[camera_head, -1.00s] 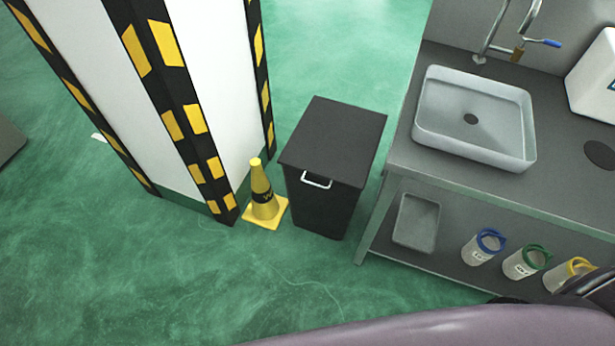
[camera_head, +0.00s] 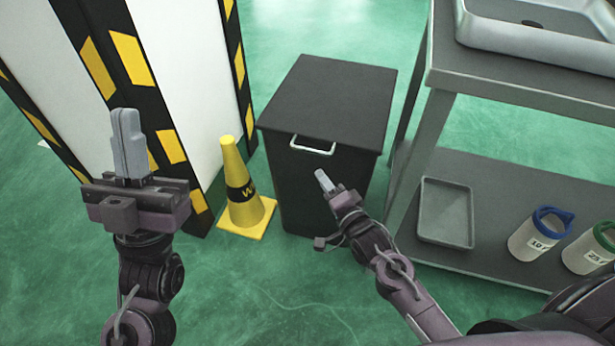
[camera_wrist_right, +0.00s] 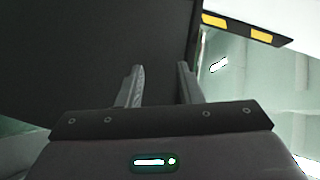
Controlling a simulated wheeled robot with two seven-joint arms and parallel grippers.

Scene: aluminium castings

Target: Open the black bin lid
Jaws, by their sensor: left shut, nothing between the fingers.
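The black bin (camera_head: 315,190) stands on the floor with its flat black lid (camera_head: 330,95) closed. A white handle (camera_head: 313,147) sits at the lid's front edge. My right gripper (camera_head: 323,178) is in front of the bin, just below the handle and not holding it. In the right wrist view its two fingers (camera_wrist_right: 160,70) are apart with nothing between them, before a large dark surface that looks like the bin. My left gripper (camera_head: 127,116) is shut and empty, pointing up in front of the striped pillar, left of the bin.
A yellow cone (camera_head: 241,195) stands close to the bin's left side, next to the striped pillar (camera_head: 175,60). A grey sink table (camera_head: 520,70) is at the right, with a tray (camera_head: 446,212) and containers (camera_head: 540,234) on its lower shelf. Green floor is open in front.

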